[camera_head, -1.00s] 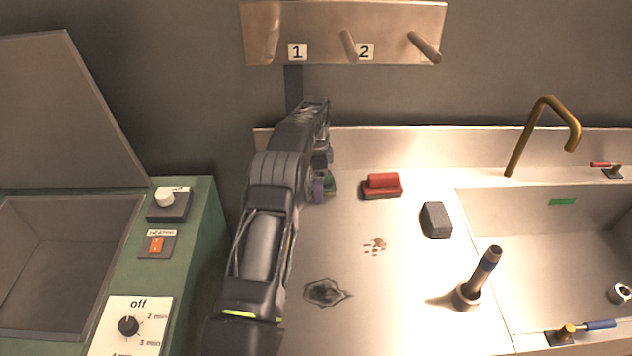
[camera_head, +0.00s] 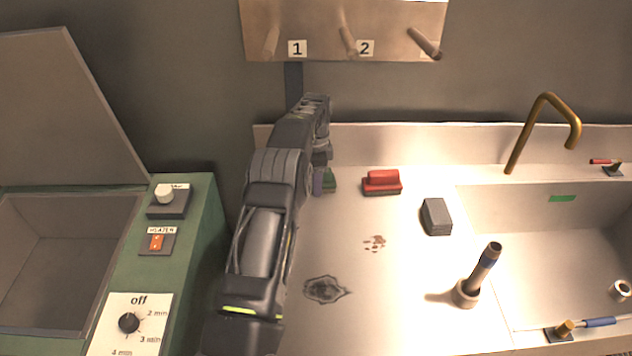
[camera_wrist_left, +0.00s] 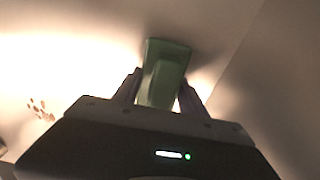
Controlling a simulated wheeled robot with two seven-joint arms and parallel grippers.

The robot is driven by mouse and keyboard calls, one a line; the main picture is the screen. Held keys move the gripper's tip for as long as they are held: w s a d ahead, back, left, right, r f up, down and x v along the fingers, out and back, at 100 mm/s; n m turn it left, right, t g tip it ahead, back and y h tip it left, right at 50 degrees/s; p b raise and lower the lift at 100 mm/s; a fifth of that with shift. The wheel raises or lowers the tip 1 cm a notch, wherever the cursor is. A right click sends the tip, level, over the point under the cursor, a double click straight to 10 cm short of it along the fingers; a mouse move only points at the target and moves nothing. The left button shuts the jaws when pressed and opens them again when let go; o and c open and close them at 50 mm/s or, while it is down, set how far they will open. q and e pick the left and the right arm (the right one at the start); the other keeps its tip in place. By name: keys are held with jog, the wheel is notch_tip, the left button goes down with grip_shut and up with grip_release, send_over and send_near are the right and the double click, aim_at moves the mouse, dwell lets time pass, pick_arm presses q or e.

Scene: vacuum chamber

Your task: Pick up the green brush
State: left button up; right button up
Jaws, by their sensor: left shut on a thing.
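The green brush (camera_wrist_left: 163,75) sits between the two fingers of my left gripper (camera_wrist_left: 160,88) in the left wrist view, and the fingers are shut on it. In the head view my left arm covers most of the gripper, and only a small green part of the brush (camera_head: 329,179) shows beside a purple-grey finger (camera_head: 318,182). This is near the back left of the steel counter (camera_head: 345,230). I cannot tell whether the brush touches the counter. My right gripper is not in view.
A red brush (camera_head: 381,183) and a grey block (camera_head: 436,216) lie to the right. An upright metal nozzle (camera_head: 476,277) stands near the sink (camera_head: 510,210) with its brass tap (camera_head: 545,105). A peg rack (camera_head: 345,25) hangs above; a green machine (camera_head: 195,235) is at left.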

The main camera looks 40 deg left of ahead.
pick_arm(q)
jog(key=c, duration=0.8)
jog(key=shift+s+d+r+b, duration=0.15)
jog(key=shift+r+b, duration=0.15)
jog(key=shift+b, duration=0.4)
notch_tip(320, 180, up, 4)
jog(key=shift+b, duration=0.65)
notch_tip(320, 180, up, 3)
jog(key=shift+f+p, duration=0.2)
jog(key=shift+p, duration=0.65)
jog(key=shift+s+d+f+b, duration=0.1)
jog(key=shift+s+d+b, duration=1.45)
jog(key=shift+s+d, duration=0.75)
jog(key=shift+s+d+r+b, duration=0.1)
jog(key=shift+s+d+b, duration=1.6)
jog(key=shift+s, duration=1)
jog(key=shift+s+d+f+b, duration=0.1)
jog(key=shift+s+d+b, duration=1.25)
jog(key=shift+s+d, duration=1.05)
jog(key=shift+s+a, duration=0.1)
